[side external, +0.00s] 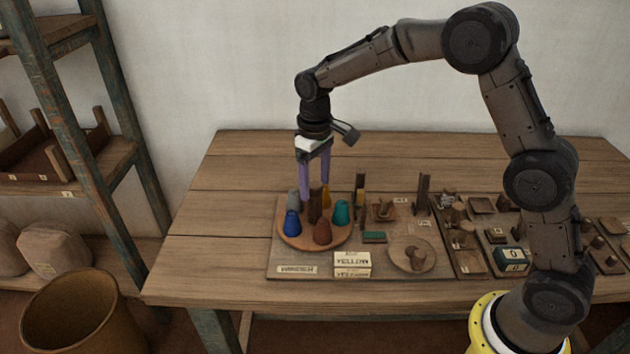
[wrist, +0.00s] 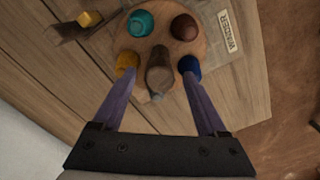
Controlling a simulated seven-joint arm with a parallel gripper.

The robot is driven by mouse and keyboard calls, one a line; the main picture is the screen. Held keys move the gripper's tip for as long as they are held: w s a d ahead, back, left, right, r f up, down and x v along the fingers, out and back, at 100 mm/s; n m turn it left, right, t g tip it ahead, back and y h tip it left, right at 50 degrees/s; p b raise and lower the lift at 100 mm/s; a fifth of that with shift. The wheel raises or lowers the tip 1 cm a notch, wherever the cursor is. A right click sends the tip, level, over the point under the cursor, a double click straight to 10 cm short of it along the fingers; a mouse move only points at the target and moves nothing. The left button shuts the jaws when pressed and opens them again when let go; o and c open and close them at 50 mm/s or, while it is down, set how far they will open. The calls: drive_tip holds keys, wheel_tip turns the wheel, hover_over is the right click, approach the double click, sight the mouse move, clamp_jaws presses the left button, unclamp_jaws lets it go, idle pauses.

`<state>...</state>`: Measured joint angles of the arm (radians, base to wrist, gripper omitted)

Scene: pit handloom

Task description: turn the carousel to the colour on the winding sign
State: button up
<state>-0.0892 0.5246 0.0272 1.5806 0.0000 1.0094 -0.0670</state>
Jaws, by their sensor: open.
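The carousel (side external: 300,240) is a round wooden disc on a board, with a brown centre post (side external: 315,208) and coloured cones around it. Blue (side external: 292,224) is front left, red-brown (side external: 323,232) front, teal (side external: 342,212) right, yellow (side external: 326,197) at the back, grey (side external: 293,199) back left. The winding sign (side external: 351,259) reads "YELLOW". My gripper (side external: 314,190) points down over the carousel's rear, open. In the wrist view its fingers (wrist: 157,83) lie either side of the post (wrist: 160,72), tips near the yellow (wrist: 127,61) and blue (wrist: 188,64) cones. Contact cannot be told.
Right of the carousel stand an upright peg (side external: 360,187), a round wooden dish (side external: 412,255) and several small blocks and trays. A label plate (side external: 297,269) lies in front. The table (side external: 220,215) is clear left of the board. A shelf stands at far left.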

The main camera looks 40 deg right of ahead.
drive_tip(key=shift+f, duration=0.15)
drive_tip(key=shift+c, duration=0.2)
clamp_jaws()
idle(1.2)
